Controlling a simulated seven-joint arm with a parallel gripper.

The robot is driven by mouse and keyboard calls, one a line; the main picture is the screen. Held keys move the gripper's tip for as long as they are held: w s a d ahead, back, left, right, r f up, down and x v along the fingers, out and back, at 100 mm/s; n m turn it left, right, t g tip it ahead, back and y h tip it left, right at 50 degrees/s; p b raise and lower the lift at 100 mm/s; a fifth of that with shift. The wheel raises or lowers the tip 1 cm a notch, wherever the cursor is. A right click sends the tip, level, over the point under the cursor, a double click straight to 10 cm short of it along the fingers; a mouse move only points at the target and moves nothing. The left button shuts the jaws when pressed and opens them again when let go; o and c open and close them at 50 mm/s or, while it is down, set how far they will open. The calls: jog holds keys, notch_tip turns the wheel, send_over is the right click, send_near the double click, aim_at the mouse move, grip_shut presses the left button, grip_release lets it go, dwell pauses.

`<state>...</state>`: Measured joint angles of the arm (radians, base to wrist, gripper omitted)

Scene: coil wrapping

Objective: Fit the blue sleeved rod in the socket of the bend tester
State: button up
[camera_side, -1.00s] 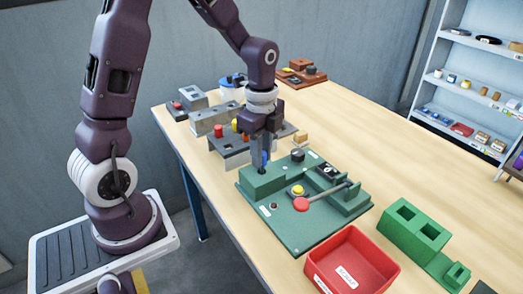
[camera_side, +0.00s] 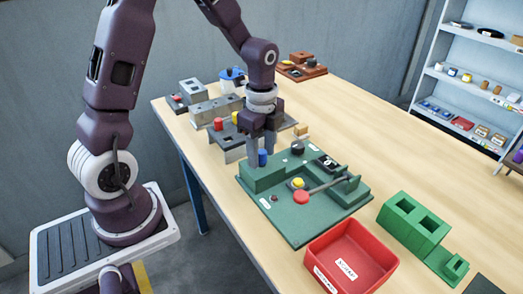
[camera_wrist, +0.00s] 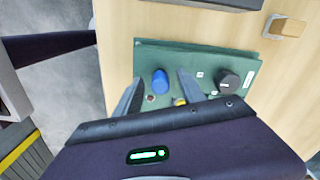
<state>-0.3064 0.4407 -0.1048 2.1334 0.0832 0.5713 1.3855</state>
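The blue sleeved rod (camera_side: 262,158) stands upright at the raised back-left block of the green bend tester (camera_side: 302,234). Its lower end is hidden, and it seems to sit in the socket there. In the wrist view the blue rod (camera_wrist: 160,81) shows as a rounded blue top over the green plate (camera_wrist: 147,52). My gripper (camera_side: 262,161) is open around the rod. In the wrist view its fingers (camera_wrist: 160,77) lie to either side of the rod, with a gap on each side.
The tester carries a red-tipped lever (camera_side: 318,191), a yellow button (camera_side: 298,183) and a black knob (camera_side: 297,147). A red bin (camera_side: 352,254) and a green two-hole block (camera_side: 412,226) stand at the front right. A grey rack (camera_side: 228,147) is behind my gripper.

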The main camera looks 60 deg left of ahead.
notch_tip(320, 180, up, 7)
jog(key=shift+r, duration=0.1)
dwell(0.3)
jog(key=shift+s+d+r, duration=0.1)
jog(key=shift+r, duration=0.05)
jog(key=s+d+r+n+t, duration=0.2)
jog(key=s+d+r+n, duration=0.1)
jog(key=s+r+n, duration=0.2)
jog(key=s+d+r+n+t, duration=0.3)
jog(key=s+n, duration=0.6)
jog(key=s, duration=0.3)
jog(key=shift+d+r+t, duration=0.3)
jog(key=shift+d+r, duration=0.25)
jog(key=shift+r, duration=0.35)
